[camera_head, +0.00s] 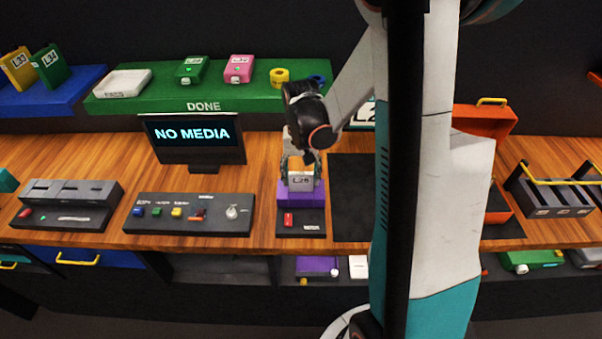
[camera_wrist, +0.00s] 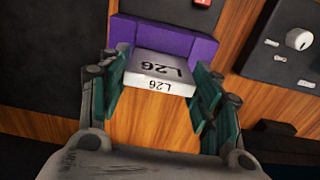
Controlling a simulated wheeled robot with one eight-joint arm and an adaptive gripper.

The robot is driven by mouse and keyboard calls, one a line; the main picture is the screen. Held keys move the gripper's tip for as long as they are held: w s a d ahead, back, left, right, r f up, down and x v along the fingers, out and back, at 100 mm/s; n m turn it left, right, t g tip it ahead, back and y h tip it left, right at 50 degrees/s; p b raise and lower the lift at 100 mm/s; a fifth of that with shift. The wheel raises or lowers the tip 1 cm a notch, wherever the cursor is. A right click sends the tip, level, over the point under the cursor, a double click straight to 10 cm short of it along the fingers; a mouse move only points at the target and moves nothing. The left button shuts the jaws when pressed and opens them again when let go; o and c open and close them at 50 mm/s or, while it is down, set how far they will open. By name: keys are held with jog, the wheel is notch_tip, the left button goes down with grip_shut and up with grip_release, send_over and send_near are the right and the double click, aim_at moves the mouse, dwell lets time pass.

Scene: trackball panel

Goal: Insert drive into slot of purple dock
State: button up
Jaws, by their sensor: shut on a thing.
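The white drive labelled L26 (camera_head: 301,181) is held in my gripper (camera_head: 301,165), just above or at the purple dock (camera_head: 314,196) on the wooden bench. In the wrist view the drive (camera_wrist: 161,67) sits between the teal fingers of my gripper (camera_wrist: 160,98), with its far end against or over the purple dock (camera_wrist: 208,45). The dock's slot is hidden behind the drive, so I cannot tell whether the drive is inside it. The dock stands on a dark base with a red button (camera_head: 288,219), and the button also shows in the wrist view (camera_wrist: 202,2).
A monitor reading NO MEDIA (camera_head: 193,134) stands behind left. A control panel with coloured buttons and a knob (camera_head: 190,214) lies left of the dock. A dark mat (camera_head: 351,190) lies to its right. A green DONE shelf (camera_head: 210,97) holds several items at the back.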

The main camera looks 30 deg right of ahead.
jog(key=shift+f+b, duration=0.55)
jog(key=shift+f, duration=0.1)
jog(key=o, duration=1.1)
jog(key=shift+c, duration=0.2)
jog(key=shift+r+p, duration=3.75)
jog(key=shift+r, duration=1.8)
